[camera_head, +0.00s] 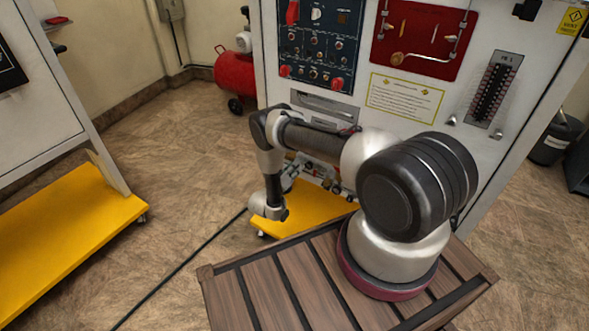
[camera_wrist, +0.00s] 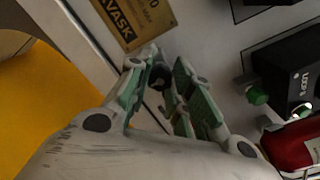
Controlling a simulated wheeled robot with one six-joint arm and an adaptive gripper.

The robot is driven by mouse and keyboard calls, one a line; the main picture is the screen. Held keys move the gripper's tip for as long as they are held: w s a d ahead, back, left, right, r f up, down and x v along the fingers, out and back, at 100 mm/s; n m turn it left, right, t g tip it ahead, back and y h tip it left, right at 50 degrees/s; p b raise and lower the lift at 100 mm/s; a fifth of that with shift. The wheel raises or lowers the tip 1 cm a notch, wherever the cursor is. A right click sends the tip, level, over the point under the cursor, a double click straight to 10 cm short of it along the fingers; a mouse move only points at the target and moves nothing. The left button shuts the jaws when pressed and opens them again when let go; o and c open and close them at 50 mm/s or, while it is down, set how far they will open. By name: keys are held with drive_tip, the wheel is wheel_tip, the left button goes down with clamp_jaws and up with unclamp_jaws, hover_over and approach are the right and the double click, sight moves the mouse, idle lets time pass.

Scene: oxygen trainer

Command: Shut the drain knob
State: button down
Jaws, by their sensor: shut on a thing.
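In the wrist view, my gripper (camera_wrist: 166,72) has its two greenish-grey fingers on either side of a small dark round knob (camera_wrist: 159,77) by the pale panel, and is shut on it. It appears to be the drain knob, though I see no label naming it. The fingers hide part of it, so how far it is turned cannot be told. In the head view, my arm reaches down to the low front of the white trainer cabinet (camera_head: 480,65), and the knob cannot be made out there.
In the wrist view, a green knob (camera_wrist: 257,95) on a black box (camera_wrist: 288,68) and a red cylinder (camera_wrist: 292,146) are close on the right. A brass-coloured plate (camera_wrist: 134,18) is above. In the head view, a yellow base (camera_head: 300,207) juts out below the cabinet.

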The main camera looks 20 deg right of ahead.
drive_tip(key=shift+s+f+m, duration=0.1)
drive_tip(key=shift+m, duration=8.8)
drive_tip(key=shift+s+f+m, duration=0.1)
drive_tip(key=shift+m, duration=8.8)
